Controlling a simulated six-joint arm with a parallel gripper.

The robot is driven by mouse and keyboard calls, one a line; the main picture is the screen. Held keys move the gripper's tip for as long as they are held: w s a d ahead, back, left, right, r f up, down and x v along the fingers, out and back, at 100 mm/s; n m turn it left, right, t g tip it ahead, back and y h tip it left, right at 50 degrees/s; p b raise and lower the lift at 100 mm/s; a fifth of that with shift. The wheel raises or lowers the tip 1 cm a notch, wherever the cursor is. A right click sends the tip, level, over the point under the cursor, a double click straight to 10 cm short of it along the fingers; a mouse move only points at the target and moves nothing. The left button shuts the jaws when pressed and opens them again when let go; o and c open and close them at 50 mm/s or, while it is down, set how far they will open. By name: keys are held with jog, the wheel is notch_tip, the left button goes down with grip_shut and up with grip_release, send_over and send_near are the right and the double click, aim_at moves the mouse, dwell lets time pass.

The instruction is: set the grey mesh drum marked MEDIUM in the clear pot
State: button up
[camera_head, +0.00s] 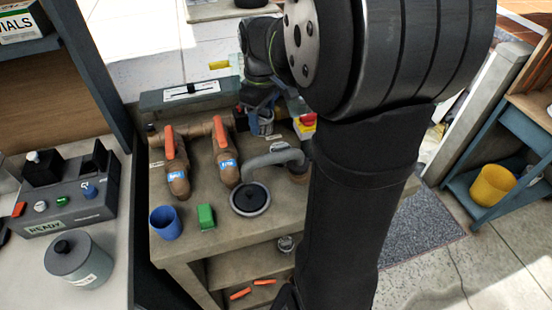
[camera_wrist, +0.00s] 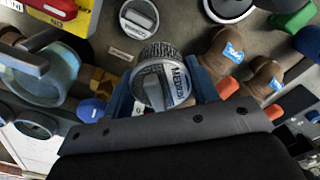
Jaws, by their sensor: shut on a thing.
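The grey mesh drum (camera_wrist: 152,85) has a raised bar across its top and the word MEDIUM on it. My gripper (camera_wrist: 163,92) is shut on it, with one blue finger on each side. In the head view my gripper (camera_head: 261,122) is over the back of the bench, and the drum cannot be made out there. The clear pot (camera_wrist: 48,78) is at the left of the wrist view, apart from the drum, with a grey bar across it. In the head view a pale clear part of it (camera_head: 297,104) shows to the right of my gripper, largely hidden by my arm.
Another grey round piece with a bar (camera_wrist: 138,17) stands near the drum. A red button on a yellow box (camera_head: 305,122) is beside the pot. Brown valves with orange handles (camera_head: 222,150) stand left.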

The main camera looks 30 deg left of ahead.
jog(key=shift+s+a+f, duration=0.3)
jog(key=shift+s+f, duration=0.1)
jog(key=shift+s, duration=0.15)
jog(key=shift+s+a+f, duration=0.25)
jog(key=shift+s+f, duration=0.15)
jog(key=shift+s, duration=0.1)
jog(key=f, duration=0.5)
jog(key=shift+s+f, duration=0.2)
jog(key=shift+f, duration=0.15)
jog(key=shift+a+f, duration=0.1)
jog(key=shift+f, duration=2.15)
jog(key=shift+f, duration=0.1)
jog(key=o, duration=1)
jog(key=shift+c, duration=0.2)
